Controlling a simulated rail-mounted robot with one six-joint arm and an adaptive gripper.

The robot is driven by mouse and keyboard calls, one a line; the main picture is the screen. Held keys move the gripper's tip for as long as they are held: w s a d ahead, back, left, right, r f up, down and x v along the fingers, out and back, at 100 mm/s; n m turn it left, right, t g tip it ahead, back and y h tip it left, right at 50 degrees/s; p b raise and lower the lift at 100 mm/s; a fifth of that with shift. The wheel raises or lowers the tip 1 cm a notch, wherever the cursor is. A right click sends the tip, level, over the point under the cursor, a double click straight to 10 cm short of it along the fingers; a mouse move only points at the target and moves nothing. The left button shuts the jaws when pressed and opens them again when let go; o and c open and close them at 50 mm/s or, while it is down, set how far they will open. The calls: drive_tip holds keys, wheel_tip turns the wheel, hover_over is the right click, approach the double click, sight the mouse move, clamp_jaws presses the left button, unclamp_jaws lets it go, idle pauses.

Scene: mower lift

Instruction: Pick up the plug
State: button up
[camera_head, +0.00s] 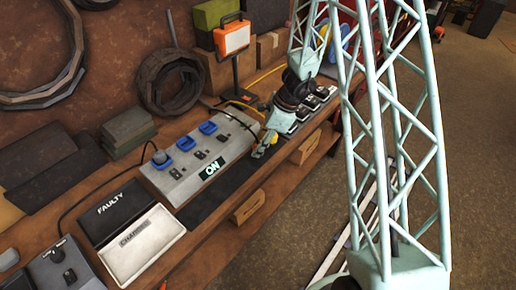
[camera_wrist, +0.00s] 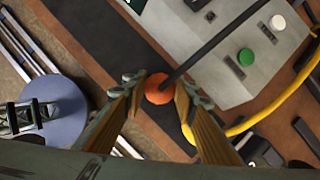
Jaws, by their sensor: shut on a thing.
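My gripper (camera_wrist: 158,92) is shut on a round orange piece, seemingly the plug (camera_wrist: 157,90), with a black cable or rod running up and right from it in the wrist view. One finger lies on each side of it. In the head view my gripper (camera_head: 263,147) hangs at the right end of the grey power box (camera_head: 188,182), over the dark strip. The held piece cannot be made out there.
A black FAULTY tray (camera_head: 112,212) and a white CHARGED tray (camera_head: 138,241) lie left of the box. A yellow cable (camera_wrist: 240,126) runs close to the right finger. An orange lamp (camera_head: 232,37) stands behind. Several black devices sit on the bench to the right.

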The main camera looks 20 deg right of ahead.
sight(255, 146)
drive_tip(key=shift+r, duration=0.15)
drive_tip(key=shift+r+p, duration=0.3)
drive_tip(key=shift+r, duration=1.3)
drive_tip(key=s+d+r+b, duration=0.1)
drive_tip(key=s+d+b, duration=0.2)
drive_tip(key=s, duration=1.1)
drive_tip(key=d, duration=0.3)
drive_tip(key=shift+s+r+b, duration=0.2)
drive_tip(key=shift+s+b, duration=0.1)
drive_tip(key=shift+s, duration=0.1)
